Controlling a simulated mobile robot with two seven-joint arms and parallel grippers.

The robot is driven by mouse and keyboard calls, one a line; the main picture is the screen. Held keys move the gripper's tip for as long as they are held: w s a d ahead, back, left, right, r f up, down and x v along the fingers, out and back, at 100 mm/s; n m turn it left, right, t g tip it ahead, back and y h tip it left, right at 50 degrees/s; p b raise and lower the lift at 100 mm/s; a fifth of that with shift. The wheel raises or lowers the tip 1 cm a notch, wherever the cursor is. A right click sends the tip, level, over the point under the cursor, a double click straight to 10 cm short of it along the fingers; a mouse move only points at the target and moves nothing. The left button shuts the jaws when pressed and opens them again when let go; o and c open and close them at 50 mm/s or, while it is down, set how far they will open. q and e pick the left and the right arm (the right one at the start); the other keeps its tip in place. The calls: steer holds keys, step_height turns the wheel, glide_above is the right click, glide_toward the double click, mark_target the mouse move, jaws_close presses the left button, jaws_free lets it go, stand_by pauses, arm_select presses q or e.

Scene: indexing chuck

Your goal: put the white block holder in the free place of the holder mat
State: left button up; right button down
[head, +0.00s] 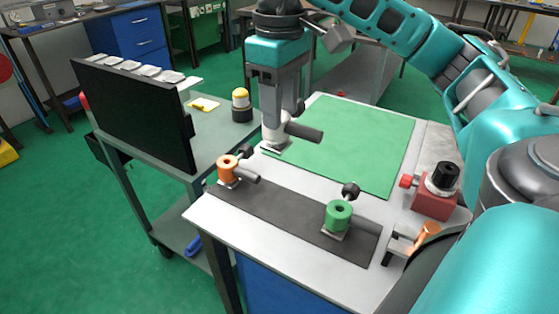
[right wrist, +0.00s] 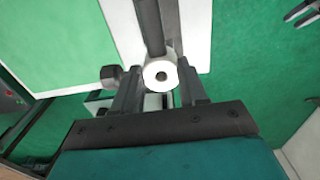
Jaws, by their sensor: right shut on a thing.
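The white block holder (head: 275,131) is in my right gripper (head: 272,106), upright at the left edge of the bench, beside the green mat. Its dark bar points right. I cannot tell whether its base touches the bench. In the right wrist view the white holder (right wrist: 160,75) sits between the two fingers (right wrist: 158,92). The dark grey holder mat (head: 282,212) lies along the bench's front. An orange holder (head: 228,168) stands at its left end and a green holder (head: 338,215) toward its right end. Bare mat shows between them. My left gripper is not in view.
A red block with a black knob (head: 434,203) and a small clamp-like fixture with an orange part (head: 418,238) stand at the bench's right. The green mat (head: 355,140) is empty. A cart with a black panel (head: 135,115) and a yellow-topped beacon (head: 241,103) adjoins on the left.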

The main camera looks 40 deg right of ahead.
mark_target(280, 143)
step_height(280, 143, down, 7)
steer(key=b, duration=0.3)
steer(key=shift+f, duration=0.15)
step_height(280, 143, down, 4)
steer(key=shift+r+b, duration=0.25)
steer(key=shift+b, duration=0.5)
step_height(280, 143, down, 4)
steer(key=shift+r+b, duration=0.2)
steer(key=shift+b, duration=0.2)
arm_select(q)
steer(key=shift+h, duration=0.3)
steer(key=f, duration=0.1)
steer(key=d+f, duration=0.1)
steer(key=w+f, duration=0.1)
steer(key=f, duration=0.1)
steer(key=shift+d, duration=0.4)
